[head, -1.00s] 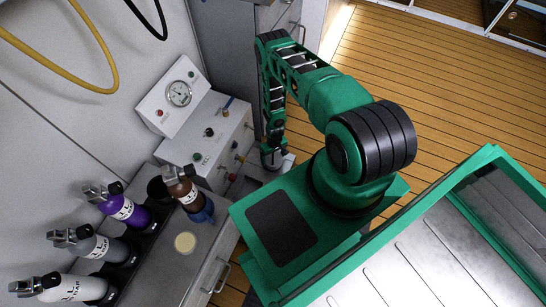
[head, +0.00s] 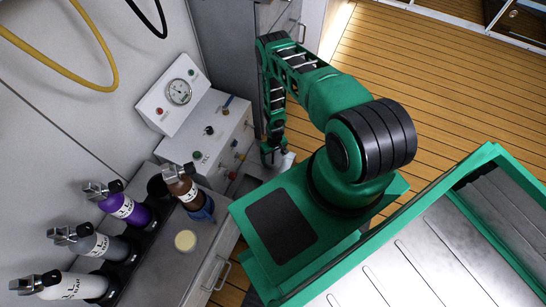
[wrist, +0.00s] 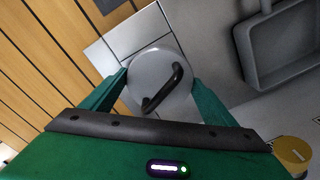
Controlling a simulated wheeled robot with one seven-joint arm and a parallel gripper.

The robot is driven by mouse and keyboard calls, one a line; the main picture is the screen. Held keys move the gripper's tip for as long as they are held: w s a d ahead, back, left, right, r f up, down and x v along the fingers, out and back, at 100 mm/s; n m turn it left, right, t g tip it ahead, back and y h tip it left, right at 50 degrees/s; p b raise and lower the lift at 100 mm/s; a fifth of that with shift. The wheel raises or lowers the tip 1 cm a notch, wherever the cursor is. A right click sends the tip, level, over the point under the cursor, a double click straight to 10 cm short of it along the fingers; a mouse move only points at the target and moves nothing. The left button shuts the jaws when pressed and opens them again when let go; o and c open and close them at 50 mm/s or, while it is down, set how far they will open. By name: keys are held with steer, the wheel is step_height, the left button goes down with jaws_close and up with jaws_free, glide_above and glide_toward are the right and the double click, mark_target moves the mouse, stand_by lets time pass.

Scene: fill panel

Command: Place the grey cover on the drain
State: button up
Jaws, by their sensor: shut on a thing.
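The grey cover (wrist: 148,70) is a round disc with a black bar handle, seen in the wrist view. My gripper (wrist: 159,79) is shut on it, with one green finger at each side of the disc. In the head view my gripper (head: 271,157) hangs low beside the counter's far end, close to a dark recessed basin. The basin (wrist: 256,84) shows to the right of the cover in the wrist view, apart from it. I cannot make out the drain opening in either view.
Several gas bottles, among them a purple one (head: 128,209), stand along the counter (head: 172,268). A round yellowish disc (head: 186,241) lies on it. A panel with a gauge (head: 179,92) and knobs stands behind. Wooden floor (head: 440,80) is open at right.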

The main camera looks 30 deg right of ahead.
steer(key=o, duration=1.4)
steer(key=r, duration=1)
steer(key=shift+d+r, duration=0.2)
steer(key=shift+r, duration=0.15)
steer(key=shift+w, duration=0.1)
